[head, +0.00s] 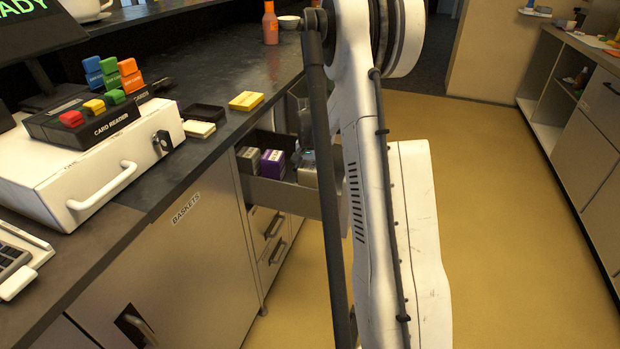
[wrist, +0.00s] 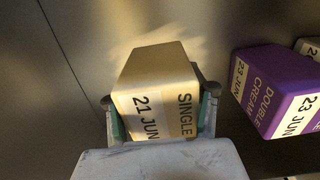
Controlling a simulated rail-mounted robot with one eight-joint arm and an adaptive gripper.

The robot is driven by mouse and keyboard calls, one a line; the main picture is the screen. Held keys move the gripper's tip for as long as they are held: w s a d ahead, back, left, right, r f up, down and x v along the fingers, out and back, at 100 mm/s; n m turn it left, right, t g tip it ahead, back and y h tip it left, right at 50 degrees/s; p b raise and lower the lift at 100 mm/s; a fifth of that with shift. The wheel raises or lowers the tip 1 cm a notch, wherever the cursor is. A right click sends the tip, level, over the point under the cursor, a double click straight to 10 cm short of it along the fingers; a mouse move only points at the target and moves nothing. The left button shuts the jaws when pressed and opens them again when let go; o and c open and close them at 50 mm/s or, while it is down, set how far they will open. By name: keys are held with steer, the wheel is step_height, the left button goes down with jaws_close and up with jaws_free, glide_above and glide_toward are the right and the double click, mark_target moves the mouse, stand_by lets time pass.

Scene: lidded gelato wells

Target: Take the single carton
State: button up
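The single carton (wrist: 155,100) is pale yellowish and reads "SINGLE" and "21 JUN" in the wrist view. My gripper (wrist: 160,105) has one finger on each side of it, with the green pads close against its sides. It looks shut on the carton. Whether the carton is lifted off the drawer floor I cannot tell.
A purple double cream carton (wrist: 272,90) marked "23 JUN" stands just right of the held carton. A pale carton (wrist: 312,47) shows beyond it. In the head view the open drawer (head: 290,197) juts out below the dark counter (head: 222,58). The yellow floor is clear.

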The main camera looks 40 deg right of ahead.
steer(key=c, duration=0.6)
steer(key=shift+c, duration=0.2)
